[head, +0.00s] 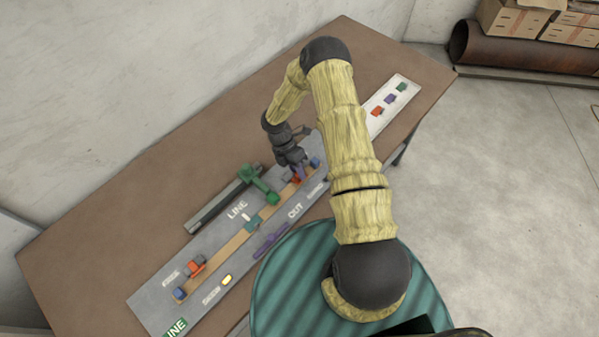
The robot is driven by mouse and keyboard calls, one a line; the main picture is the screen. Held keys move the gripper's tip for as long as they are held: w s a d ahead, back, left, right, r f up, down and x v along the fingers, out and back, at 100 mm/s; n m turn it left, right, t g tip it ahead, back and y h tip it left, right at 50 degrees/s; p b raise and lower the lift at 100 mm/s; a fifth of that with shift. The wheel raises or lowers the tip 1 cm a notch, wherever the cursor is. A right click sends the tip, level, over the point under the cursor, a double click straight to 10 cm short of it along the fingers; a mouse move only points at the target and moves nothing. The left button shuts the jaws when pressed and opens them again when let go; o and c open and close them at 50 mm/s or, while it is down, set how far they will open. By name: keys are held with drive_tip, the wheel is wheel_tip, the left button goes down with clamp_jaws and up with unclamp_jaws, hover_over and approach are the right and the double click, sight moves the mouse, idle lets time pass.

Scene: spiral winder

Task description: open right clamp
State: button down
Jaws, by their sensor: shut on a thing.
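The grey fixture board (150,300) lies diagonally on the brown table, with an orange-tan strip (225,250) along it. At the strip's upper right end is the right clamp (298,179), a small red-orange part, with a blue block (315,162) beside it. My gripper (297,171) points down onto this clamp and is shut on it. The fingers and wrist hide part of the clamp, so its lever position is unclear. A similar orange part, the left clamp (197,267), sits near the strip's lower left end, by a blue block (180,293).
A green part (259,183) rises beside a dark rail (215,208) behind the strip. A teal block (252,224) sits mid-strip. A purple bar (271,241) lies on the near side. A white tray (408,88) with small coloured pieces lies at upper right. The table's left is bare.

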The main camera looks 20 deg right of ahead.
drive_tip(key=g+h+b, duration=0.1)
drive_tip(key=b, duration=0.2)
drive_tip(key=w+g+b, duration=0.1)
drive_tip(key=g+b, duration=0.1)
drive_tip(key=b, duration=0.1)
drive_tip(key=w+a+g+h+b, duration=0.1)
drive_tip(key=b, duration=0.1)
drive_tip(key=shift+a+f+h+b, duration=0.1)
drive_tip(key=shift+f+h+b, duration=0.2)
drive_tip(key=shift+f+b, duration=0.1)
drive_tip(key=shift+w+a+r+g+h+b, duration=0.1)
drive_tip(key=shift+w+r+g+h+b, duration=0.15)
drive_tip(key=shift+g+b, duration=0.7)
drive_tip(key=shift+b, duration=0.45)
drive_tip(key=shift+r, duration=0.1)
drive_tip(key=c, duration=1.3)
unclamp_jaws()
drive_tip(key=shift+w+a, duration=0.1)
